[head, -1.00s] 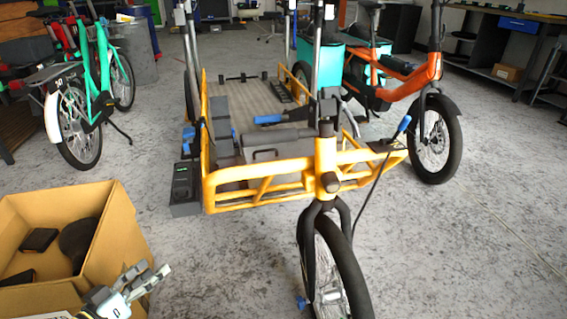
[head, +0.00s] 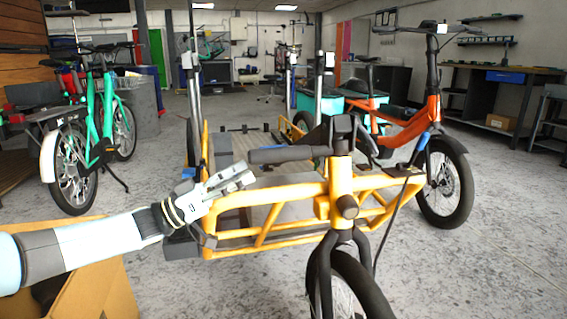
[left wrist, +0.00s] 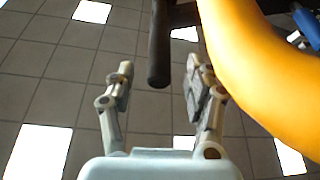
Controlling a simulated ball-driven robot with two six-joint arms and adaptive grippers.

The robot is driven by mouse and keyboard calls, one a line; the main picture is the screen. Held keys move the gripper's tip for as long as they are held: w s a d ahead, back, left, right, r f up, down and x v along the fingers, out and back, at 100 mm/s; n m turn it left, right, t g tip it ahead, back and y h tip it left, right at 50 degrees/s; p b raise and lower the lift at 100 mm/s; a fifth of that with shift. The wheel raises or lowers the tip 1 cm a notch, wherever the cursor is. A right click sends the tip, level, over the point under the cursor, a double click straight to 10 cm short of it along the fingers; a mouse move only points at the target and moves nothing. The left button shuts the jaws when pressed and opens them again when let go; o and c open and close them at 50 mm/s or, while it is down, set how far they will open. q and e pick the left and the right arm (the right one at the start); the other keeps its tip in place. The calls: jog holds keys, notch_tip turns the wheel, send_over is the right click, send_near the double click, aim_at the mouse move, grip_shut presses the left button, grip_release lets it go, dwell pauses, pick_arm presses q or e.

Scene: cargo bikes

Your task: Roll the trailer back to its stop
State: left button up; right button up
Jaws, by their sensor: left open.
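A yellow-framed cargo cycle (head: 283,193) with a flat bed stands in the middle of the head view; I cannot tell whether it is the trailer. A dark cylindrical grip (head: 283,155) sticks out left from its front post. My left gripper (head: 246,176) is open and empty, just left of and below this grip, in front of the bed. In the left wrist view the dark grip (left wrist: 159,48) hangs in the gap between the open fingertips (left wrist: 160,75), with the yellow tube (left wrist: 255,70) close on the right. I cannot make out a stop. My right gripper is not in view.
A cardboard box (head: 95,285) stands at the lower left, under my left arm. A green bike (head: 95,140) is at the left and an orange bike (head: 408,128) at the right. Free concrete floor lies at the right front. A workbench (head: 505,75) stands at the back right.

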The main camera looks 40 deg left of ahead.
aim_at(280, 156)
pick_arm(q)
jog(key=b+x, duration=0.1)
jog(key=x, duration=0.7)
jog(key=shift+w+d+b, duration=0.25)
jog(key=shift+b, duration=0.05)
jog(key=shift+w+d+r, duration=0.15)
jog(key=shift+w+r, duration=0.05)
jog(key=shift+w, duration=0.05)
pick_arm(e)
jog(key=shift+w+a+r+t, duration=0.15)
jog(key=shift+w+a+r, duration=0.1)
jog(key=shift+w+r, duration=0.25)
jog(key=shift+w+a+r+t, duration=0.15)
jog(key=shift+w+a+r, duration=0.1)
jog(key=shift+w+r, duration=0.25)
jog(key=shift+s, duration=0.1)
pick_arm(q)
grip_shut()
